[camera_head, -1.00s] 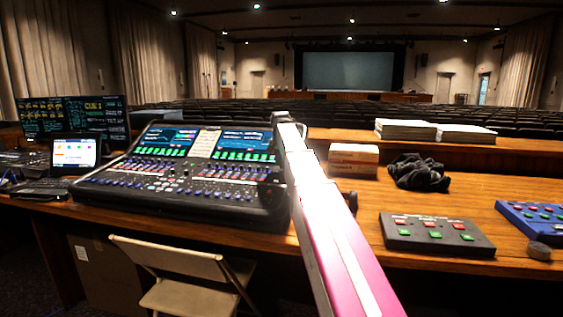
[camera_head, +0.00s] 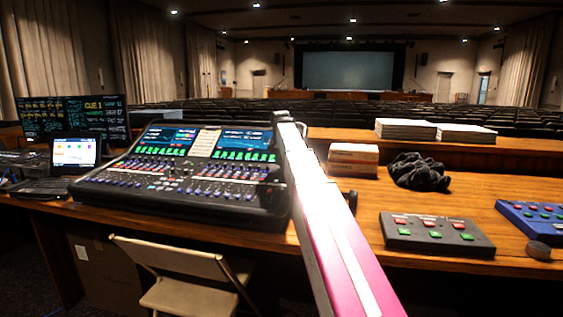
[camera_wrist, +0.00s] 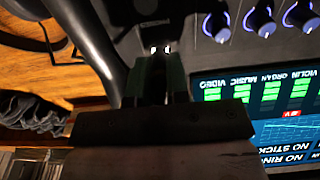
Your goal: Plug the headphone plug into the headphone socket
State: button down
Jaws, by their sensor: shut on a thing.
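The mixing console (camera_head: 185,180) stands on the desk in the head view. In the wrist view my gripper (camera_wrist: 160,62) is shut over a dark part of the console, near its raised side edge. Its two greenish fingers hold a dark thing, which I take to be the headphone plug; it is hardly visible between them. Two small bright spots show at the fingertips, in front of a black surface with faint lettering. The headphone socket cannot be made out. I cannot tell whether the plug touches or enters anything. My arm hides the console's right side in the head view.
Blue-topped knobs (camera_wrist: 262,20) and a lit screen (camera_wrist: 275,130) are close to the gripper. A folding chair (camera_head: 180,275) stands in front.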

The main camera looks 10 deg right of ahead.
jog(key=shift+f, duration=0.3)
dwell(0.6)
jog(key=c, duration=1)
grip_release()
jog(key=r, duration=0.9)
jog(key=shift+s+a+r, duration=0.15)
jog(key=shift+s+r, duration=0.05)
jog(key=shift+s, duration=0.15)
jog(key=shift+s+r, duration=0.15)
jog(key=shift+r, duration=0.55)
jog(key=shift+s, duration=0.1)
